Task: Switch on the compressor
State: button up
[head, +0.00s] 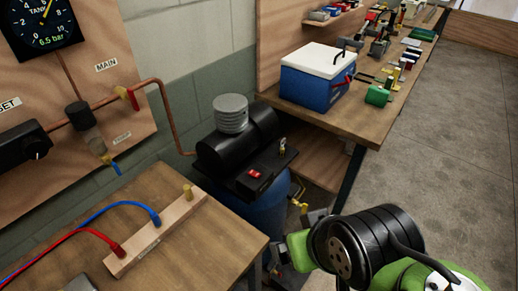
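The compressor (238,143) stands between the two benches, by the wall. It has a black motor housing, a ribbed grey cylinder (231,112) on top and a blue tank (262,207) below. A red switch (254,174) sits on its black front panel; its position is too small to read. A small brass-coloured fitting (282,147) stands right of the switch. My green and black arm (365,243) is at the lower right, to the right of and nearer than the compressor. My gripper is largely hidden beside the arm's green link; its fingers cannot be made out clearly.
A wooden bench with red and blue hoses on a wooden block (155,236) is at the lower left. A gauge (41,24) on the wall board reads 6.5 bar. A bench with a blue cooler (317,78) and tools stands behind. The floor (455,130) at right is clear.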

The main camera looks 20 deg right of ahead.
aim_at(253, 173)
jog(key=l+u, duration=0.15)
jog(key=u, duration=0.3)
jog(key=l+u, duration=0.2)
jog(key=u, duration=0.25)
jog(key=l+u, duration=0.2)
jog(key=u, duration=0.25)
jog(key=k+l+u, duration=0.1)
jog(key=u, duration=0.35)
